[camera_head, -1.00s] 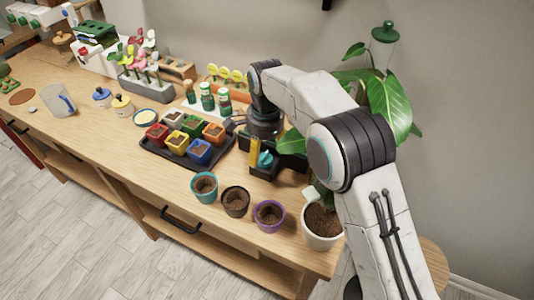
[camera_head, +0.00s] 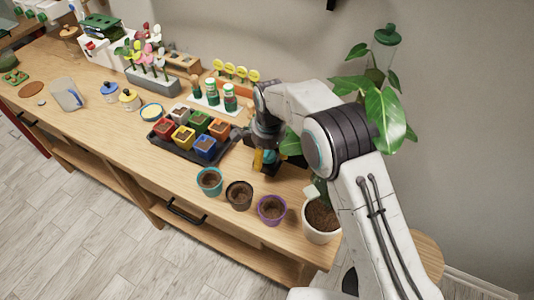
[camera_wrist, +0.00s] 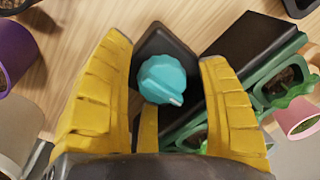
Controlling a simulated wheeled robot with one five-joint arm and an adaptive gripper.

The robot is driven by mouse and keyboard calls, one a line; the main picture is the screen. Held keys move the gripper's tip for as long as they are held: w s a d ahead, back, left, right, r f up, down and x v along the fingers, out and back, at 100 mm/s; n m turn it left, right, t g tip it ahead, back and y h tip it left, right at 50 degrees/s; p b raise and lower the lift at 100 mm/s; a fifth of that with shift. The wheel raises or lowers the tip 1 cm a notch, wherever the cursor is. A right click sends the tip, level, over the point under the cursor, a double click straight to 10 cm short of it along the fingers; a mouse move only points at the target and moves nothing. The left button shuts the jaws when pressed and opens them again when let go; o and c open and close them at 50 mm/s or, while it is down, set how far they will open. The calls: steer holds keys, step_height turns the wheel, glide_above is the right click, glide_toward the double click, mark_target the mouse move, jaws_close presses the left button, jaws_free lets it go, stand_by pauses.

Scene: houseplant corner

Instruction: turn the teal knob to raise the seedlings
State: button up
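The teal knob (camera_wrist: 163,79) sits on a dark base plate (camera_wrist: 152,45) in the wrist view, with a pale mark on its lower right edge. Whether the fingertips are level with the knob I cannot tell. The seedlings (camera_wrist: 295,100) show in part as green leaves in a green frame with dark soil cells, right of my right finger. In the head view my gripper (camera_head: 259,160) is small and mostly covers the knob.
Teal (camera_head: 210,181), black (camera_head: 239,194) and purple (camera_head: 271,209) pots stand along the table's front edge. A tray (camera_head: 170,149) of coloured square pots lies to the left. A large plant in a white pot (camera_head: 320,222) stands close beside my arm.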

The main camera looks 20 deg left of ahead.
steer(key=c, duration=1.1)
steer(key=shift+m+b, duration=0.3)
steer(key=shift+m, duration=0.4)
steer(key=shift+c, duration=0.2)
steer(key=o, duration=1.1)
steer(key=shift+s+a, duration=0.1)
steer(key=shift+a, duration=0.05)
steer(key=shift+o, duration=0.6)
